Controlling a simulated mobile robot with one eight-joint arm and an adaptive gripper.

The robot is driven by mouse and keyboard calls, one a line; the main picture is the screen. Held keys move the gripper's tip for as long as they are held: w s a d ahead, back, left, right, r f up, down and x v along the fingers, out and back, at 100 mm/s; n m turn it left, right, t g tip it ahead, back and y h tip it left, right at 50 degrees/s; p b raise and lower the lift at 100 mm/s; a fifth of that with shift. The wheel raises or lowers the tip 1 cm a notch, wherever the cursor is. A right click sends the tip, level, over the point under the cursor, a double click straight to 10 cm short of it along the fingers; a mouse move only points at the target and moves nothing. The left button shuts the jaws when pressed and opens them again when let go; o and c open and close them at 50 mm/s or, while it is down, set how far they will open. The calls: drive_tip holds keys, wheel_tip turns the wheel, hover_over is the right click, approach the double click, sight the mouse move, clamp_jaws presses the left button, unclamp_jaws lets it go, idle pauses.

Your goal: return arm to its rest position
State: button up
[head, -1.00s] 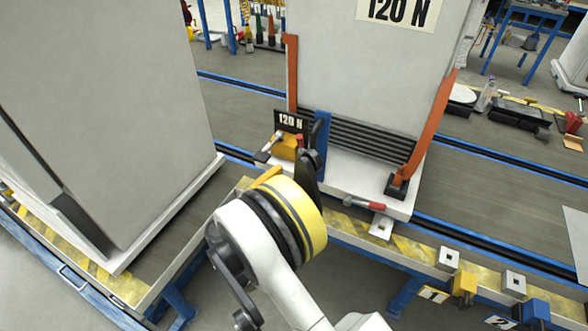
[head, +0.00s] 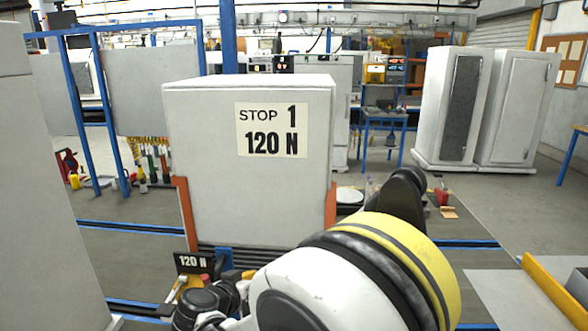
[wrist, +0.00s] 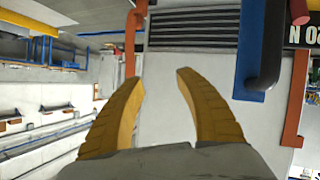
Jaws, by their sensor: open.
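My gripper (wrist: 160,90) shows in the wrist view with two yellow ridged fingers spread wide apart. Nothing is between the fingertips. Beyond them is the white cabinet front with a dark louvred grille and an orange side strip. In the head view, my white arm with a yellow and black joint band fills the lower middle and right, folded up close to the camera.
The white cabinet (head: 205,130) marked "STOP 1 120 N" stands just ahead, with a small "120 N" plate (head: 194,263) at its lower left. A blue bracket (wrist: 252,50) sticks out near my fingers. A grey cabinet (head: 45,200) stands close on the left. White cabinets (head: 512,110) stand far right.

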drive_tip(key=s+d+r+n+g+y, duration=0.15)
drive_tip(key=s+d+r, duration=0.3)
drive_tip(key=d, duration=0.55)
drive_tip(key=s+d+r+m+g+y, duration=0.1)
drive_tip(key=s+d+r+g, duration=0.3)
drive_tip(key=d, duration=0.6)
drive_tip(key=s+d+f+y, duration=0.1)
drive_tip(key=s+d, duration=0.2)
drive_tip(key=s, duration=0.6)
drive_tip(key=s+d+f+n+y, duration=0.1)
drive_tip(key=s+d, duration=0.3)
drive_tip(key=s, duration=0.4)
drive_tip(key=shift+s+d+t+y, duration=0.2)
drive_tip(key=shift+s+t+y, duration=0.2)
drive_tip(key=shift+y, duration=0.15)
drive_tip(key=shift+c, duration=0.5)
